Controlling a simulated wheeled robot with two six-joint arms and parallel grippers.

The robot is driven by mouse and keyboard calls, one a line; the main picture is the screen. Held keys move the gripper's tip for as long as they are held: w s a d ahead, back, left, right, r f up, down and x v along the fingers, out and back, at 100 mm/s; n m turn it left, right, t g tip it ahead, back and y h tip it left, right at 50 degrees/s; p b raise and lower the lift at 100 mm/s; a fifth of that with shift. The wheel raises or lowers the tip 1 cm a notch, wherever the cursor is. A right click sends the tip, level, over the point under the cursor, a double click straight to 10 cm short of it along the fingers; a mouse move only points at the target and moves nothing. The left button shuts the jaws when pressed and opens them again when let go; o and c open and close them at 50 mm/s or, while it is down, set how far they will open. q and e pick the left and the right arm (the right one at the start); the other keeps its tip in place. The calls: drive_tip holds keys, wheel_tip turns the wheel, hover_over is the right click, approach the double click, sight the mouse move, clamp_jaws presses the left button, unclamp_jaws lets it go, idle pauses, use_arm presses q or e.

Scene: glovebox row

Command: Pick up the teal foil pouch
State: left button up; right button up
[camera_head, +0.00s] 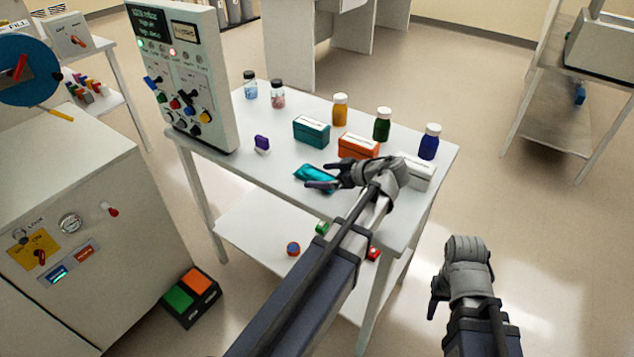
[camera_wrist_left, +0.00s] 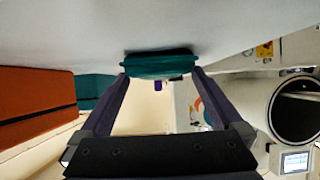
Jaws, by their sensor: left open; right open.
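The teal foil pouch (camera_head: 313,175) lies on the white table near its front edge. It also shows in the left wrist view (camera_wrist_left: 160,66), just beyond and across the gap between the fingertips. My left gripper (camera_head: 328,176) is open at the pouch, with its fingers on either side of the gap in the wrist view. Whether the fingers touch the pouch I cannot tell. My right gripper (camera_head: 433,298) is open and empty, off to the right of the table.
Several bottles (camera_head: 383,124) line the back. A control panel (camera_head: 187,80) stands at the left end.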

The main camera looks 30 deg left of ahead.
sight(321, 177)
use_arm(q)
drive_tip(key=shift+a+f, duration=0.15)
drive_tip(key=shift+a, duration=0.1)
drive_tip(key=c, duration=1.4)
wheel_tip(321, 177, up, 10)
drive_tip(key=p, duration=1)
drive_tip(key=shift+r, duration=0.2)
